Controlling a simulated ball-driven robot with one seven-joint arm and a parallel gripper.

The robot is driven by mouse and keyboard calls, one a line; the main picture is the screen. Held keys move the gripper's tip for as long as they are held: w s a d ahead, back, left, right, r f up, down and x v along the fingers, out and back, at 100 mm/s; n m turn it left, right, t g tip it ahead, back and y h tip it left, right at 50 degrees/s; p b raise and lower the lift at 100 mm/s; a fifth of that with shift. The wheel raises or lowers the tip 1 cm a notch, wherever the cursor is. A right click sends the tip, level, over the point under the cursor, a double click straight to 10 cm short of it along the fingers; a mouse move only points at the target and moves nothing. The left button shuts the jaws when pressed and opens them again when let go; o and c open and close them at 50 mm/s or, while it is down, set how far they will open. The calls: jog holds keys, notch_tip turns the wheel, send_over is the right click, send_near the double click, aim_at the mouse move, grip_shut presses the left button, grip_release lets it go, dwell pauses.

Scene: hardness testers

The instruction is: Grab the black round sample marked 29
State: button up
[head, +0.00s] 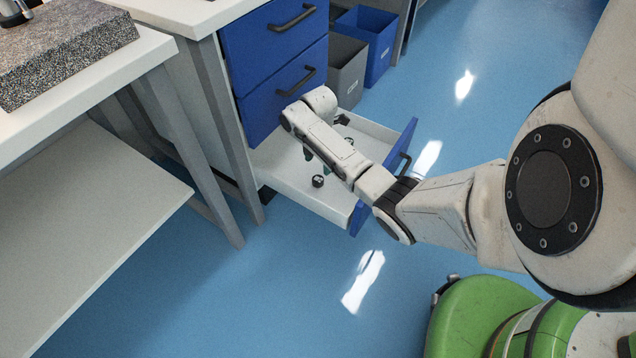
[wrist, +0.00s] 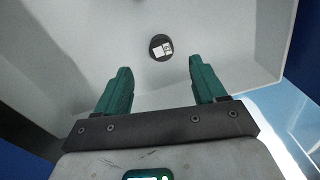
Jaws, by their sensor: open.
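A black round sample (head: 318,181) with a white label lies in the open bottom drawer (head: 318,203), in the head view. A black round sample (wrist: 160,47) with a white label also shows in the wrist view, flat on the drawer floor; its number is too small to read. My gripper (wrist: 160,66) is open with nothing between its green fingers. The sample lies just beyond the fingertips, roughly centred between them and not touching. In the head view my arm covers part of the drawer, and only bits of the fingers show.
Other small dark pieces (head: 342,119) lie farther back in the drawer, partly behind my arm. The drawer's pale walls and blue front surround the space. Closed blue drawers (head: 278,75) are above. A grey bin (head: 347,68) and a blue bin (head: 369,40) stand behind.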

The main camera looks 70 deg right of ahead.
aim_at(318, 179)
notch_tip(318, 179, down, 8)
jog(key=b, duration=0.4)
jog(key=shift+a+b, duration=0.15)
jog(key=shift+b, duration=0.15)
jog(key=shift+r, duration=0.1)
jog(key=shift+c, duration=0.4)
jog(key=c, duration=1.1)
jog(key=shift+r, duration=0.1)
